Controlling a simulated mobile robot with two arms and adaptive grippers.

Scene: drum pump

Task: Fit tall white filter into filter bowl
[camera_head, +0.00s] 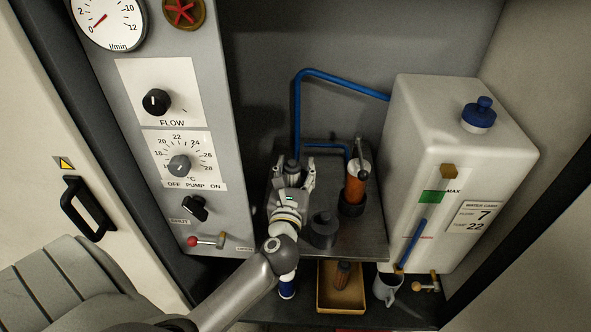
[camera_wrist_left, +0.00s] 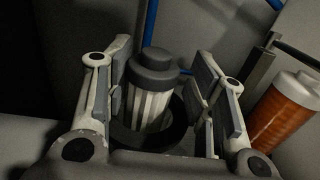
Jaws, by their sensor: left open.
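The tall white filter (camera_wrist_left: 148,105) is a pleated white cylinder with a dark cap. It stands upright, with its lower end inside a dark round rim (camera_wrist_left: 125,138) that looks like the filter bowl. Its dark top (camera_head: 292,166) also shows in the head view, at the back left of the metal shelf. My left gripper (camera_wrist_left: 152,85) is open, with one finger on each side of the filter and a visible gap at both sides. In the head view the left gripper (camera_head: 293,180) hides most of the filter and the bowl. My right gripper is not in view.
An orange cartridge (camera_head: 355,188) in a black base and a dark stepped cylinder (camera_head: 322,230) stand right of the gripper. A blue pipe (camera_head: 298,115) rises behind. A white tank (camera_head: 450,150) closes the right side. A yellow tray (camera_head: 325,303) and a mug (camera_head: 387,290) are below.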

